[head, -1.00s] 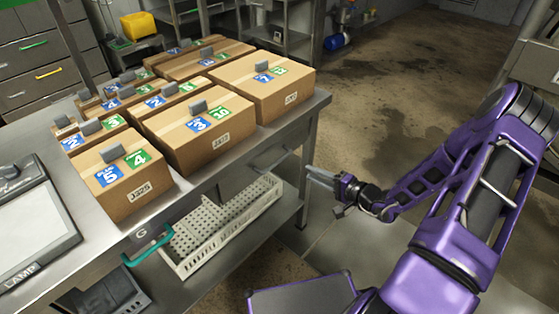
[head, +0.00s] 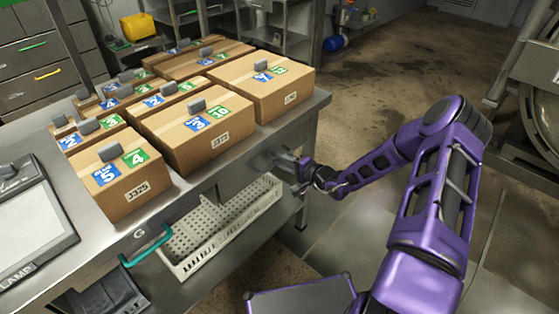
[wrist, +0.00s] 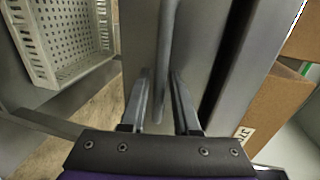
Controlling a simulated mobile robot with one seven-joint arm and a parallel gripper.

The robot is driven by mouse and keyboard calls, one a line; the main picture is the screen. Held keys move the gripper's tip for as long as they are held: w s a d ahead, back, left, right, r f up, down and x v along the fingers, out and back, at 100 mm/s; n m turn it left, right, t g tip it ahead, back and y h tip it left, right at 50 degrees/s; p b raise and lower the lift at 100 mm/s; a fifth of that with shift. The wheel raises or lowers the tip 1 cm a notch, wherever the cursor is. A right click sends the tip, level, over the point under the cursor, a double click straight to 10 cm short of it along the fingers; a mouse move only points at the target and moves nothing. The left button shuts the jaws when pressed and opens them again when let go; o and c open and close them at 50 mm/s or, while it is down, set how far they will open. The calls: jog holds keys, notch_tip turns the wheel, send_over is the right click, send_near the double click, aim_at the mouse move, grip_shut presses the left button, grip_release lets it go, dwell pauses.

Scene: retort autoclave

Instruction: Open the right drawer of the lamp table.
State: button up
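The lamp table (head: 60,270) is a steel bench with a lamp panel on its top at the left. Its right drawer (head: 236,190) has a grey front under the top, near the right end, and looks closed. The drawer's grey bar handle (wrist: 168,50) runs between my fingers in the wrist view. My gripper (head: 284,163) is at this handle in the head view and partly hides it. In the wrist view my gripper (wrist: 160,98) is open, one finger on each side of the bar, with gaps showing.
Several cardboard boxes (head: 207,135) stand on the tabletop above the drawer. A white perforated basket (head: 225,225) sits on the shelf below. A teal handle (head: 147,248) sticks out at the left. The floor right of the table is clear.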

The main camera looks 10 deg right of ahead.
grip_shut()
dwell(1.4)
